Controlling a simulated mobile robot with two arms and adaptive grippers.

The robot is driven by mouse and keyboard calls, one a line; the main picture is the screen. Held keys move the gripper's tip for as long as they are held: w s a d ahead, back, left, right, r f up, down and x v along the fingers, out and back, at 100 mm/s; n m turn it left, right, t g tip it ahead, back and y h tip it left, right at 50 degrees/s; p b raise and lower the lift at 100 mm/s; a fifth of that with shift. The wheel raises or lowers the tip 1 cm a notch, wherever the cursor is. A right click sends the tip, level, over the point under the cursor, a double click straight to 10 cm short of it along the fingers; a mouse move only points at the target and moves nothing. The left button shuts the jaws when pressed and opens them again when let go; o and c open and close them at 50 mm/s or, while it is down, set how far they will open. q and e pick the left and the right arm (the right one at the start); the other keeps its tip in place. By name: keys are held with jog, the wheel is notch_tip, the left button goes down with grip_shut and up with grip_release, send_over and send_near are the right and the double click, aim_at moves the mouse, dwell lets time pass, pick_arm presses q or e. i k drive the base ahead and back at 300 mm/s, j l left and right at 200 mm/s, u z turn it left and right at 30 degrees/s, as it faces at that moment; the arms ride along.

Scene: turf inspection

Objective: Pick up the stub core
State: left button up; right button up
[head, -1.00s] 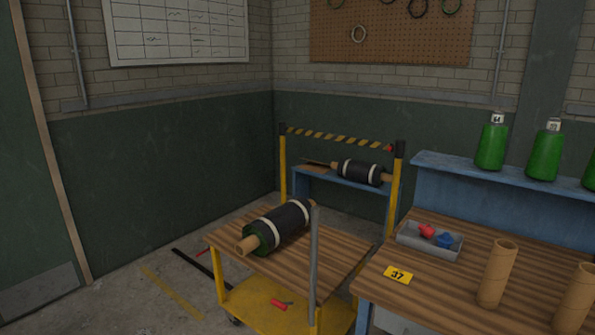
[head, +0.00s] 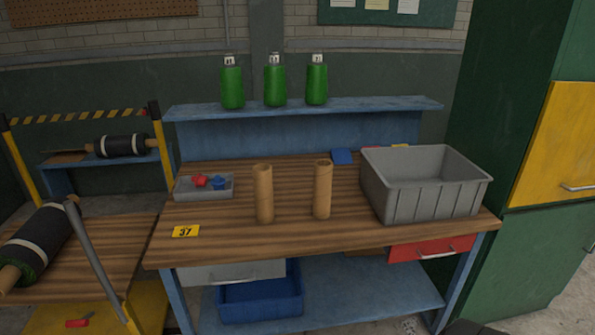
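Two brown cardboard cores stand upright on the wooden-topped bench (head: 350,240) in the head view. The left core (head: 264,195) and the right core (head: 323,190) stand apart with a gap between them, and look about the same height. I cannot tell which thing is the stub core.
A grey bin (head: 425,190) stands at the bench's right; its inside floor is hidden. A small tray (head: 204,188) with red and blue items sits left. A trolley (head: 100,255) carrying a roll (head: 38,240) stands left.

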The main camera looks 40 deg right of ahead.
aim_at(322, 169)
jog(key=z, duration=1.6)
